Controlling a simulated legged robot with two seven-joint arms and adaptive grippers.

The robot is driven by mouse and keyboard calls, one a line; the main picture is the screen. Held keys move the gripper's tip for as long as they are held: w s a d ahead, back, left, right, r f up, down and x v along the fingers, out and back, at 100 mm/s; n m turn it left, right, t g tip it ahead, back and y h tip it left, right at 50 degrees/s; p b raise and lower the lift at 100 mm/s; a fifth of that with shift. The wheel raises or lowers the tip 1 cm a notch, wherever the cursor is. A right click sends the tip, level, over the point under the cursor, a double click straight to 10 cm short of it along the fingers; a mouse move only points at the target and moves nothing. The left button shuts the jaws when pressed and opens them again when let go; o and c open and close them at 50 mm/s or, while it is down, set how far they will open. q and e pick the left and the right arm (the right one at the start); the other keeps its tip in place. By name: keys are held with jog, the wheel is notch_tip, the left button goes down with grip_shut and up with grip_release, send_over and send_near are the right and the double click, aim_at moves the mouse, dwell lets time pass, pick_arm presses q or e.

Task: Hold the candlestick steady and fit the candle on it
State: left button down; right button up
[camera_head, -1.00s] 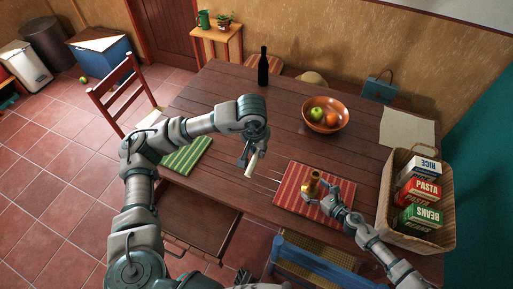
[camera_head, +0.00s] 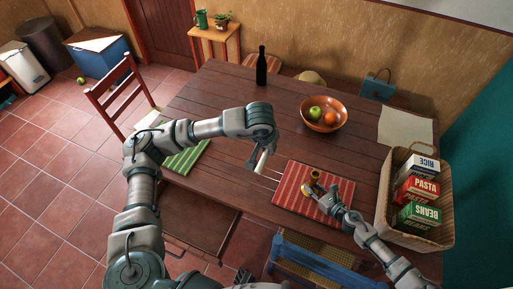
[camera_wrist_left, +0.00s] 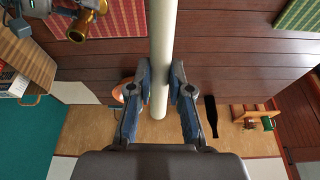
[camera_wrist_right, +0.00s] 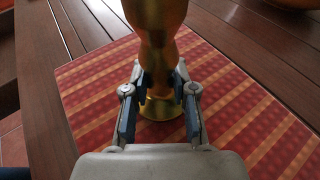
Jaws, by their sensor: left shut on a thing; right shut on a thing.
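My left gripper (camera_head: 259,153) is shut on the white candle (camera_head: 262,162) and holds it over the table, left of the red striped mat. In the left wrist view the long candle (camera_wrist_left: 162,45) passes between both fingers (camera_wrist_left: 160,85). The brass candlestick (camera_head: 315,175) is at the red mat, with my right gripper (camera_head: 317,189) shut on it. In the right wrist view the fingers (camera_wrist_right: 158,95) close around the candlestick's narrow stem (camera_wrist_right: 155,50), just above its round base. The candlestick (camera_wrist_left: 85,22) also shows in the left wrist view, apart from the candle.
The red striped mat (camera_head: 290,198) lies under the candlestick. A fruit bowl (camera_head: 325,113) and a dark bottle (camera_head: 262,66) stand farther back. A basket of boxes (camera_head: 389,195) is at the right, a green mat (camera_head: 187,160) at the left.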

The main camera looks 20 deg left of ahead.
pick_arm(q)
jog(key=w+d+m+t+h, duration=0.7)
jog(key=w+d+m+h, duration=0.15)
jog(key=d+h, duration=0.35)
jog(key=s+d+f+m+g+h, duration=0.1)
jog(key=s+d+f+m+h, duration=0.2)
jog(key=f, duration=0.2)
jog(key=shift+s+g+h, duration=0.2)
jog(key=shift+g+h, duration=0.1)
jog(key=shift+s+d+f, duration=0.1)
jog(key=shift+d+f, duration=0.15)
jog(key=shift+f, duration=0.4)
dwell(1.2)
jog(key=shift+f, duration=0.45)
jog(key=shift+f, duration=0.4)
dwell(0.6)
jog(key=shift+f, duration=0.25)
